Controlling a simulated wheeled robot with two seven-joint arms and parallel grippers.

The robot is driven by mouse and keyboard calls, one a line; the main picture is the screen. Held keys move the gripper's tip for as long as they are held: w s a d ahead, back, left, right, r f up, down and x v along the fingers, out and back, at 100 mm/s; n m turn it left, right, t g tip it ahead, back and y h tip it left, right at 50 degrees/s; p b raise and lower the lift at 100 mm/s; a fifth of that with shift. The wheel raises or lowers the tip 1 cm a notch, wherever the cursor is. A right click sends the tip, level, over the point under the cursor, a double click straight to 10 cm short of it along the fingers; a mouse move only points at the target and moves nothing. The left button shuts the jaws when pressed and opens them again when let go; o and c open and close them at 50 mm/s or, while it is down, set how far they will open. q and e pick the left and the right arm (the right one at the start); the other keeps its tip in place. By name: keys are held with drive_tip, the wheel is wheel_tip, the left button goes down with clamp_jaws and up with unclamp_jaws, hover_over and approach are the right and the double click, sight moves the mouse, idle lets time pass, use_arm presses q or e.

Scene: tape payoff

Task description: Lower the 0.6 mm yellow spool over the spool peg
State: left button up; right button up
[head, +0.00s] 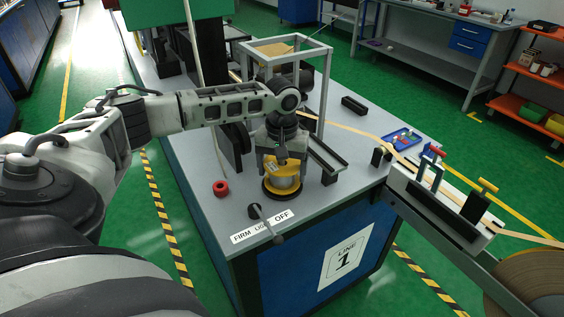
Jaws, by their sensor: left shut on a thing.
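My left gripper (282,155) points down over the near part of the grey bench and is shut on the yellow spool (282,174). The spool is upright, with a yellow top and a paler wound body. Right below it is a round black base (268,193). The spool peg is not visible; the spool and gripper cover that spot. I cannot tell whether the spool touches the base or hangs just above it. My right gripper is not in view.
A lever (268,222) stands by the "FIRM LIGHT OFF" label in front. A black channel (327,157) and a metal frame (290,50) stand close behind and right. A blue tray (402,139) lies farther right.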

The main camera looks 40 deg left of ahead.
use_arm(q)
drive_tip(key=o, duration=1.2)
wheel_tip(320, 180, up, 16)
drive_tip(key=shift+r, duration=0.1)
drive_tip(key=shift+s, duration=0.1)
